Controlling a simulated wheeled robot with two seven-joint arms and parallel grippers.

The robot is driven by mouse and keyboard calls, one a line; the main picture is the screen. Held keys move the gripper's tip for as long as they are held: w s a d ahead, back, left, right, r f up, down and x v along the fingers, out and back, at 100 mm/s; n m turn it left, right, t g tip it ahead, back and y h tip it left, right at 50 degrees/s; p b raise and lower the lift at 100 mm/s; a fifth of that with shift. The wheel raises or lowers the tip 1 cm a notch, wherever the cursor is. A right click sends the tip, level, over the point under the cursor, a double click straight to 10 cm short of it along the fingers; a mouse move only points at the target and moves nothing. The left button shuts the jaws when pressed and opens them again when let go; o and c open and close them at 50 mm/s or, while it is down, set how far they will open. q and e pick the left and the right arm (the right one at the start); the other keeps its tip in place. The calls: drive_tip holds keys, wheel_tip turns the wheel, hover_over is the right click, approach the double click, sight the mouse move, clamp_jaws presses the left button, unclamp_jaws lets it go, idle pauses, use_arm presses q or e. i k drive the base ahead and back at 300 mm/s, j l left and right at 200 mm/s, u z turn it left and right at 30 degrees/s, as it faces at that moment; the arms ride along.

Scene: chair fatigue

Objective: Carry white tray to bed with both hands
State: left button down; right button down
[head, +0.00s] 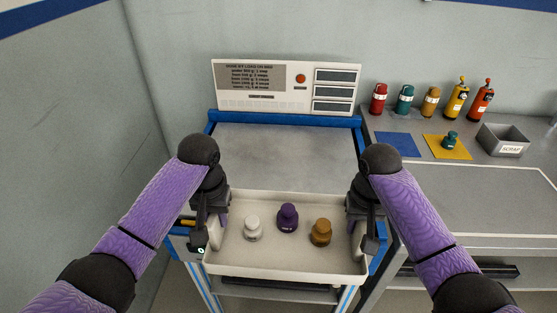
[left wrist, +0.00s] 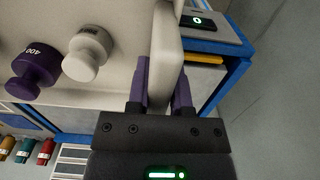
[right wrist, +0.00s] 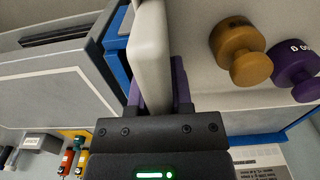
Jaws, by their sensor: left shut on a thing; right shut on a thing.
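The white tray (head: 285,264) is held level between my two grippers, in front of the grey bed (head: 275,155) with its blue frame. Three knobbed weights stand in the tray: a white one (head: 253,229), a purple one (head: 288,217) and an ochre one (head: 320,232). My left gripper (left wrist: 160,85) is shut on the tray's left end wall, one finger on each side. My right gripper (right wrist: 155,90) is shut on the right end wall in the same way. In the head view my wrists partly hide the tray's ends.
A white panel (head: 287,87) with a red button stands behind the bed. On the right counter are several coloured bottles (head: 456,99), a blue mat (head: 398,144), a yellow mat (head: 436,149) with a teal weight (head: 450,140), and a grey scrap bin (head: 503,140). The bed's surface is clear.

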sight(288, 165)
drive_tip(key=i, duration=0.95)
